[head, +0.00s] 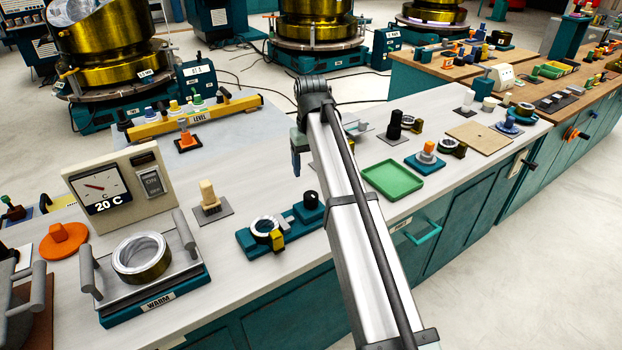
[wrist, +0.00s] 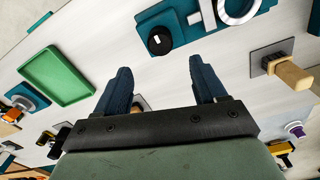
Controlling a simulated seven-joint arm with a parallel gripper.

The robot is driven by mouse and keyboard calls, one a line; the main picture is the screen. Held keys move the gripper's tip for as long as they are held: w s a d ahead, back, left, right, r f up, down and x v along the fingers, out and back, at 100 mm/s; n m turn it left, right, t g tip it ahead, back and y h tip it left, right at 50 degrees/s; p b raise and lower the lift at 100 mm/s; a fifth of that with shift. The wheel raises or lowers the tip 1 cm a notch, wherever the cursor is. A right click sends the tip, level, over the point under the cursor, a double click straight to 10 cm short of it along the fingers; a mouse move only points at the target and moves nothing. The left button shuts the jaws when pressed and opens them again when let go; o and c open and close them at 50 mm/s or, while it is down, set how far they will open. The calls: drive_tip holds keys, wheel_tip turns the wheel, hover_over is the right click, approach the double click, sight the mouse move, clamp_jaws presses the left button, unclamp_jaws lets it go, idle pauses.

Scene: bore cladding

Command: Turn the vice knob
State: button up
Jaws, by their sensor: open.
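The vice (head: 245,242) is a teal base on the grey-white bench, with a metal ring (head: 264,228) and a yellow block at its left part. Its black knob (head: 311,199) stands at the right end. In the wrist view the knob (wrist: 160,41) has a white mark on top, and the teal base (wrist: 180,12) shows at the top edge. My gripper (head: 296,165) is above the bench, behind the knob in the head view. In the wrist view my gripper (wrist: 163,72) is open and empty; the knob appears beyond the gap between the fingertips, apart from both.
A green tray (head: 393,180) lies to the right of the vice. A wooden peg on a grey plate (head: 209,202) stands to its left, and the WARM plate with a brass ring (head: 141,259) is farther left. A yellow level (head: 195,117) lies behind.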

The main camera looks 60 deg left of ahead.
drive_tip(key=shift+r, duration=1.25)
